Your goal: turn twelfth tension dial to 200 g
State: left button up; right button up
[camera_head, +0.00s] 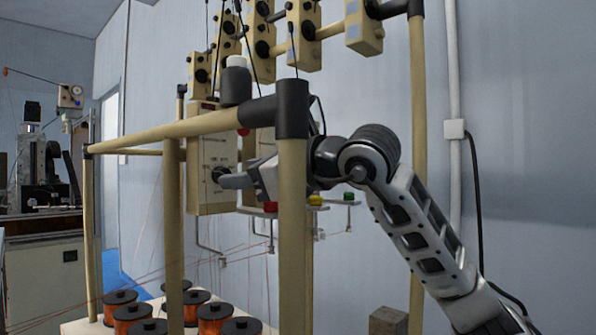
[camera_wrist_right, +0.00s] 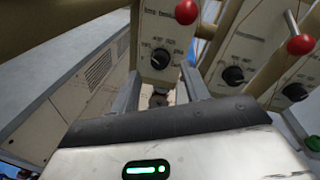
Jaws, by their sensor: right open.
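A beige tensioner box (camera_head: 208,150) with a black dial (camera_head: 217,173) on its face hangs on the winder frame. My right gripper (camera_head: 228,180) reaches in from the right behind a frame post, its fingertips close to this dial. In the right wrist view, my open right gripper (camera_wrist_right: 161,72) has a finger on each side of the black dial (camera_wrist_right: 160,58) on a box with a red knob. Contact cannot be told. The dial's printed scale is too small to read, and no number identifies the twelfth. My left gripper is not in view.
More boxes with dials (camera_wrist_right: 233,75) stand to the right in the wrist view. Beige frame tubes (camera_head: 291,210) surround the gripper. Thin wires run below, over several copper spools (camera_head: 133,312). More tensioner boxes (camera_head: 303,35) hang above. A grey machine (camera_head: 45,200) stands far left.

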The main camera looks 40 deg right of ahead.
pick_arm(q)
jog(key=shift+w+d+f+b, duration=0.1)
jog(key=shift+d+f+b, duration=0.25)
jog(key=shift+b, duration=0.9)
pick_arm(e)
jog(key=v, duration=1.3)
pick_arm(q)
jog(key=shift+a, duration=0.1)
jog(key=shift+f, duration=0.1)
